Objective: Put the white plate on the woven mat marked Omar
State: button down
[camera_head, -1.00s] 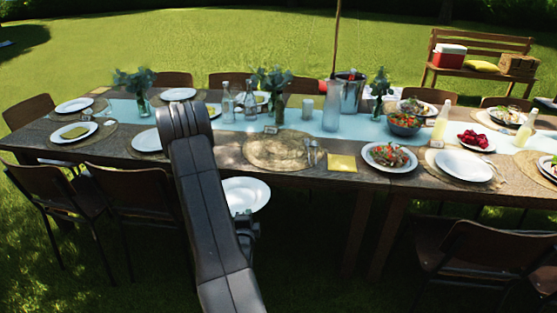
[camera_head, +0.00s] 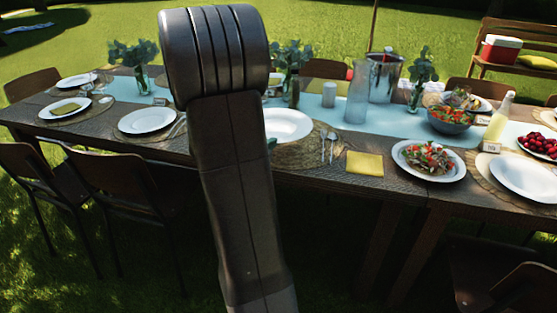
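A white plate (camera_head: 291,124) shows just right of my arm, at the empty place setting in the middle of the table. It overlaps the far part of a round woven mat (camera_head: 300,157). I cannot tell whether it rests on the mat or hangs just above it. No readable name card shows at this mat. My arm hides the plate's left edge and my gripper, so its hold on the plate does not show. A small teal bit at the plate's near left edge is too small to identify.
A fork and spoon (camera_head: 327,146) and a yellow napkin (camera_head: 364,164) lie right of the mat. A salad plate (camera_head: 428,160) is further right.

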notch_tip(320, 180, down, 9)
jog(key=b, duration=0.1)
jog(key=shift+b, duration=0.4)
jog(key=c, duration=2.1)
grip_release()
jog(key=shift+c, duration=0.2)
jog(key=o, duration=0.4)
jog(key=shift+o, duration=0.2)
jog(key=v, duration=1.2)
